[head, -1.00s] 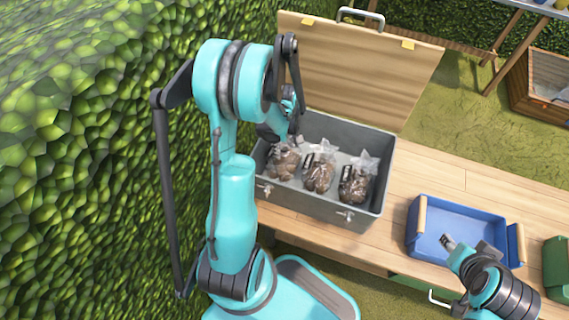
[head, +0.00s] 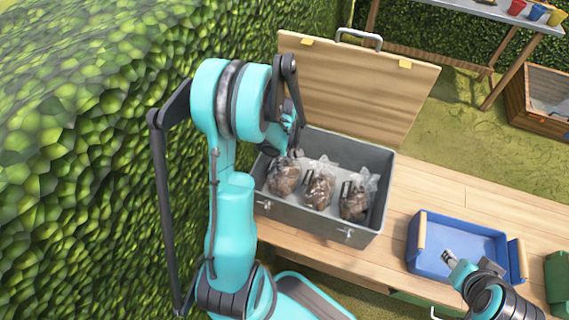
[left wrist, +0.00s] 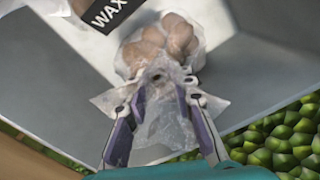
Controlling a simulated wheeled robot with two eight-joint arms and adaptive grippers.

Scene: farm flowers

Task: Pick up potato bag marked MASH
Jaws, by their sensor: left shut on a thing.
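Three clear bags of brown potatoes sit in a grey box: a left bag (head: 284,179), a middle bag (head: 319,189) and a right bag (head: 355,204). My left gripper (head: 291,153) is shut on the gathered plastic top of the left bag. The left wrist view shows this bag (left wrist: 165,38) below the fingers (left wrist: 160,92). A black label reading WAX (left wrist: 108,12) lies beside it; I cannot tell which bag it belongs to. No MASH label is readable. My right gripper (head: 449,257) is over a blue tray; its jaw state is unclear.
The grey box (head: 315,222) stands on a wooden table (head: 420,185) with its lid (head: 355,85) raised behind. The blue tray (head: 425,265), with wooden handles, is to the right, with a green container (head: 557,280) beyond. A hedge (head: 90,180) is close on the left.

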